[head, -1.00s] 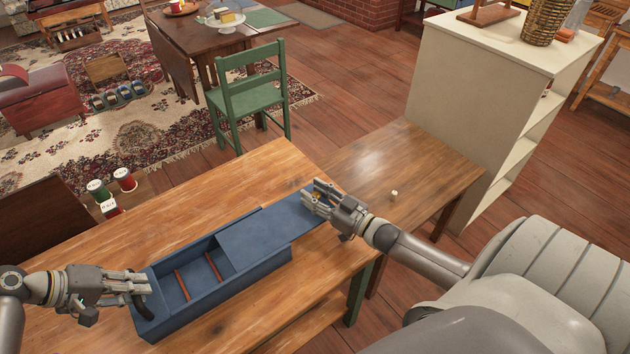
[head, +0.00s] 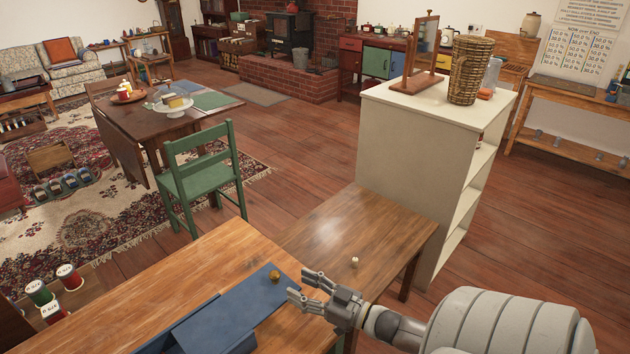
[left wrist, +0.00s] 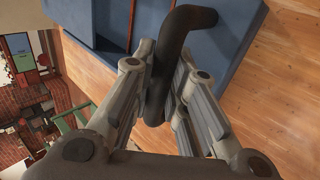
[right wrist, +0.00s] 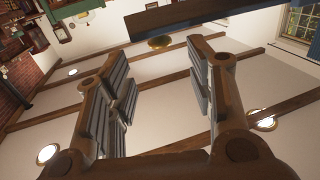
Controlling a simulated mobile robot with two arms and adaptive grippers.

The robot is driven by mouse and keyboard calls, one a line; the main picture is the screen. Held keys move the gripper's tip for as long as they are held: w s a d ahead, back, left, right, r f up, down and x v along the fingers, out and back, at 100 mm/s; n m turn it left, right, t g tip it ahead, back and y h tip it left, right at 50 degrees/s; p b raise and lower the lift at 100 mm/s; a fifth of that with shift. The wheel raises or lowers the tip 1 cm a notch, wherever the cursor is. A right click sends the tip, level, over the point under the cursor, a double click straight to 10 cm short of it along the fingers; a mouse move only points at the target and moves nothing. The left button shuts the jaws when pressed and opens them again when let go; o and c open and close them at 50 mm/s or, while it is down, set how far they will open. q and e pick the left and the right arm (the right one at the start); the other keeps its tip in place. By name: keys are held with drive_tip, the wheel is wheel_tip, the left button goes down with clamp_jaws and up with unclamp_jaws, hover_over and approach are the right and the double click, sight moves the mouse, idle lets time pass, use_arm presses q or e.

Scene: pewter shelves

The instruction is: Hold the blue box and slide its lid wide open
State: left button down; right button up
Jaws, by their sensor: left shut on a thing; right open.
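The blue box (head: 240,345) lies on the wooden table, cut off by the bottom edge of the head view. Its flat blue lid (head: 233,312) sticks out to the right past the box end, with a round brass knob (head: 275,275) near its far end. My right gripper (head: 300,286) is open and empty, just right of the knob. In the right wrist view the knob (right wrist: 160,41) shows beyond the spread fingers, against the lid's edge (right wrist: 140,24). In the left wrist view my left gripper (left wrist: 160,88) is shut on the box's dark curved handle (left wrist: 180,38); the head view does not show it.
A darker table (head: 340,232) adjoins the wooden table (head: 130,315) and carries a small pale object (head: 354,261). A cream shelf unit (head: 415,150) stands behind it. A green chair (head: 203,180) is across the table.

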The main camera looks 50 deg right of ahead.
drive_tip(key=shift+v, duration=1.65)
use_arm(q)
drive_tip(key=c, duration=1.3)
unclamp_jaws()
drive_tip(key=shift+c, duration=0.2)
drive_tip(key=v, duration=1.2)
